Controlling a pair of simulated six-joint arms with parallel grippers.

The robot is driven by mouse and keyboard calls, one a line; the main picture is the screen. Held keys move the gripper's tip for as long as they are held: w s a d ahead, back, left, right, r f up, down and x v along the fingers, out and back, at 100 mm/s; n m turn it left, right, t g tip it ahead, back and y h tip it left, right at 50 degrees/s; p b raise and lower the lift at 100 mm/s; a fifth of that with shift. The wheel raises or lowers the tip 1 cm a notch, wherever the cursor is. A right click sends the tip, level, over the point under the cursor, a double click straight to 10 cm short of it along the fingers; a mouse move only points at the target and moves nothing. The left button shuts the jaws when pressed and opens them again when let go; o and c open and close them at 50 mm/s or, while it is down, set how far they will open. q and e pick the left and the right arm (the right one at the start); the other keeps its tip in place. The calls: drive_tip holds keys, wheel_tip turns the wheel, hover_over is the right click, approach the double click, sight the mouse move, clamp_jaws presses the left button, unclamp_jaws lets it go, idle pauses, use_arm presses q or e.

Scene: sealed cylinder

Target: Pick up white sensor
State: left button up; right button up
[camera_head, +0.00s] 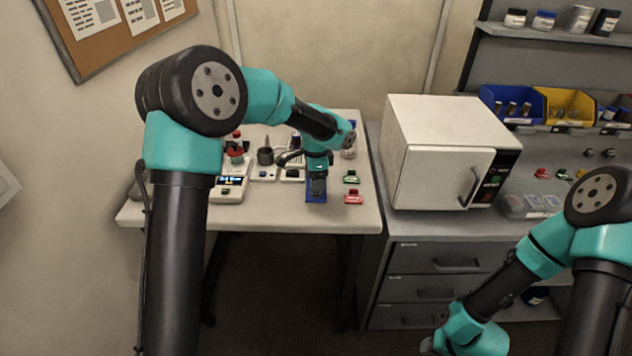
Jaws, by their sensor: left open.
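My left arm reaches over the white table (240,219), and its gripper (317,186) points down near the table's front right part. The gripper is open, but its fingers are small and dark here. A blue block or stand (316,197) is right at the fingertips; I cannot tell whether they touch it. I cannot single out the white sensor for certain. Small white devices (263,174) stand left of the gripper, and part of this area is hidden by my arm. My right gripper (432,346) is at the bottom edge, mostly hidden, away from the table.
A white device with a blue display (230,182) stands left on the table. A green clip-like piece (351,177) and a red one (353,197) lie right of my left gripper. A white oven-like box (430,150) stands on the grey cabinet. The table's front edge is mostly clear.

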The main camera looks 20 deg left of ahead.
use_arm(q)
drive_tip(key=shift+f, duration=0.3)
drive_tip(key=shift+c, duration=0.4)
drive_tip(key=c, duration=1)
drive_tip(key=shift+r, duration=0.1)
drive_tip(key=shift+r, duration=1.6)
drive_tip(key=shift+s+r, duration=0.2)
drive_tip(key=shift+s, duration=0.05)
drive_tip(key=s+d, duration=0.1)
drive_tip(key=s, duration=0.4)
drive_tip(key=s+d+r, duration=0.1)
drive_tip(key=s+d, duration=0.1)
drive_tip(key=s, duration=0.3)
drive_tip(key=s+d, duration=0.1)
drive_tip(key=s, duration=0.4)
drive_tip(key=shift+d+r, duration=0.15)
drive_tip(key=shift+d, duration=0.05)
